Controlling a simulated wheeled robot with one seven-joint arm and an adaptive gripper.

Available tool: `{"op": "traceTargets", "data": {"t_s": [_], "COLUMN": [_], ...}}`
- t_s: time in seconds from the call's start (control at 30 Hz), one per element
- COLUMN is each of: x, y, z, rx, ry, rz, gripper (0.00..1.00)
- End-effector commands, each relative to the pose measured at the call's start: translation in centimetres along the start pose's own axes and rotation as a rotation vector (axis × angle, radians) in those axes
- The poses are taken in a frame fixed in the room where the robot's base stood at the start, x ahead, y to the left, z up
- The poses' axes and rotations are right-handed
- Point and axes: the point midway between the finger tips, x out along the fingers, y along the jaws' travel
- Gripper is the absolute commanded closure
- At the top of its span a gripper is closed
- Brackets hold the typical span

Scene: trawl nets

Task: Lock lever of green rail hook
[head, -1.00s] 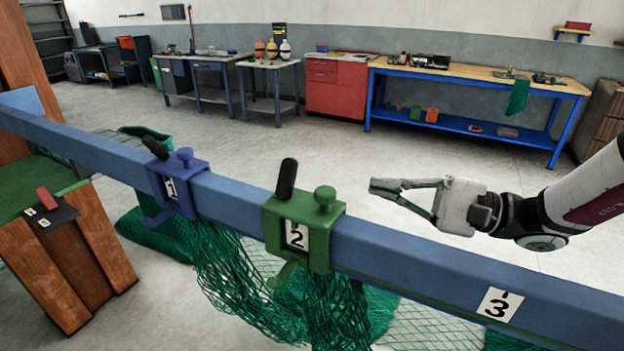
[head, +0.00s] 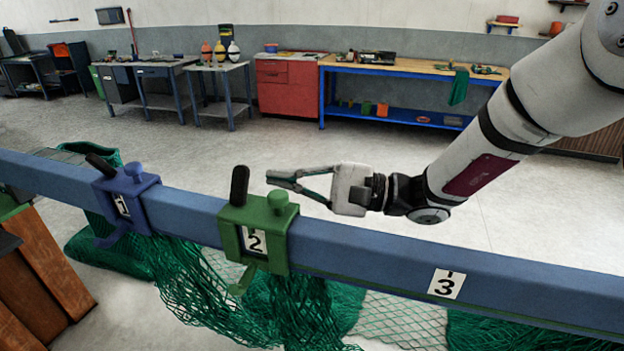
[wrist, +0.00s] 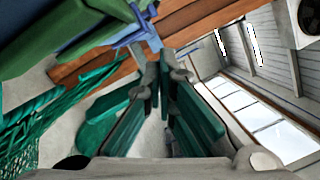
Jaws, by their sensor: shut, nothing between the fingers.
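The green rail hook (head: 232,240) is clamped over the blue rail and bears a label "2". Its black-gripped lever (head: 239,186) stands up, leaning slightly right, at the left of its top. A green round knob (head: 279,201) stands at the right of the top. My gripper (head: 268,178) is shut and empty, pointing left. Its tips appear just right of the lever and slightly above the knob, apart from the lever; the exact depth is unclear. In the wrist view my fingers (wrist: 165,62) are together, with a green surface, probably the hook, at upper left.
The blue rail (head: 370,250) crosses the view, with a label "3" at right. A blue hook (head: 127,190) labelled "1" sits to the left, its black lever tilted left. Green nets (head: 200,285) hang below. Workbenches stand far back; the floor between is clear.

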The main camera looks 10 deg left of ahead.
Motion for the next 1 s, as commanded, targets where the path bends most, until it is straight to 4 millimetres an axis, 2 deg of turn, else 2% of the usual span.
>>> {"op": "traceTargets", "data": {"t_s": [0.07, 0.2, 0.4, 1.0], "x": [1.6, 1.9, 2.2, 2.3], "y": [0.1, -0.1, 0.0, -0.1], "z": [0.2, 2.4, 3.8, 4.0], "rx": [0.001, 0.001, 0.000, -0.026], "ry": [-0.003, 0.000, 0.000, 0.000], "rz": [0.002, 0.001, 0.000, 0.007], "gripper": [1.00, 1.00, 1.00, 1.00]}}
